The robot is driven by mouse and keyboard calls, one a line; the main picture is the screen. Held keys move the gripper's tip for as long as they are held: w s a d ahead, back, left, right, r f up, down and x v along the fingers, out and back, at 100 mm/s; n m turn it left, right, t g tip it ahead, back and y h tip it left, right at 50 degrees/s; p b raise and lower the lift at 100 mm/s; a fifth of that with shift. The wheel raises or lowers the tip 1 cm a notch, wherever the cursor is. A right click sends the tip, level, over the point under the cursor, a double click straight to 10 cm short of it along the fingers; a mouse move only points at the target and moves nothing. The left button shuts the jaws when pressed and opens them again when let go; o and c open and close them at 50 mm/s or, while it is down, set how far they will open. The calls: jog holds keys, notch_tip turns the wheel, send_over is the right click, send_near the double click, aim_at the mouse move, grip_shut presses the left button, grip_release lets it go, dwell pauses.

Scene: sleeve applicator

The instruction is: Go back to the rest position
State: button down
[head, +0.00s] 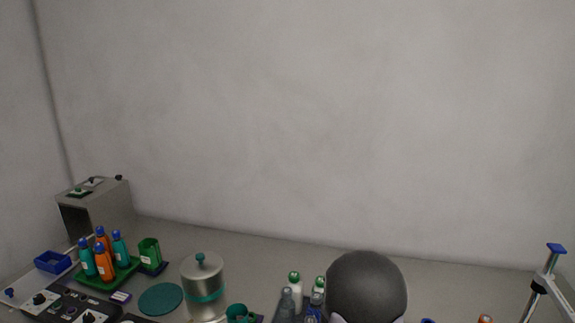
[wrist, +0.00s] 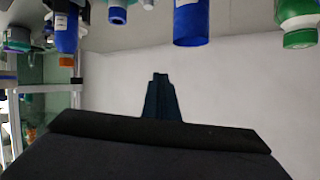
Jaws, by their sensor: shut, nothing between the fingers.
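My gripper (wrist: 160,78) shows in the wrist view as a dark, narrow pair of fingers, closed together with nothing between them. It points toward a plain pale surface, and no object touches its tips. Bottles appear upside down along the top edge of this view, including a blue one (wrist: 192,24) and a green-and-white one (wrist: 297,22), apart from the fingers. In the head view I cannot make out the gripper.
The head view shows a green tray (head: 92,281) of orange and teal bottles, a steel canister (head: 203,275), a teal disc (head: 160,299) and a grey box machine (head: 108,203) at left. Capped bottles (head: 294,281) stand at lower centre. A blue-topped stand (head: 552,262) is at right.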

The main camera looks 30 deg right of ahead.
jog(key=w+a+n+t+y, duration=0.1)
jog(key=w+a+n+y, duration=0.1)
jog(key=a, duration=0.3)
jog(key=w+a+n+t+y+p, duration=0.1)
jog(key=w+a+n+t+y, duration=0.1)
jog(key=w+a, duration=0.2)
jog(key=w+a+r+n+t+y, duration=0.1)
jog(key=w+a+n, duration=0.1)
jog(key=w+a, duration=0.2)
jog(key=shift+w+a+y+p, duration=0.1)
jog(key=shift+a+y+p, duration=0.3)
jog(key=shift+a, duration=0.9)
jog(key=a+n+y+p, duration=0.2)
jog(key=a+n+y, duration=0.3)
jog(key=a, duration=1.1)
jog(key=s+a+f+n+g+y+b, duration=0.1)
jog(key=s+a+f+n+g+b, duration=0.1)
jog(key=s, duration=0.9)
jog(key=s+a+f+n+g+y+b, duration=0.1)
jog(key=s+a+f+n+g+b, duration=0.2)
jog(key=s+a+f, duration=0.4)
jog(key=s+a+g+b, duration=0.1)
jog(key=s+g, duration=0.1)
jog(key=s, duration=0.1)
jog(key=shift+s+f+g, duration=0.15)
jog(key=shift+s+g, duration=0.15)
jog(key=shift+s, duration=0.05)
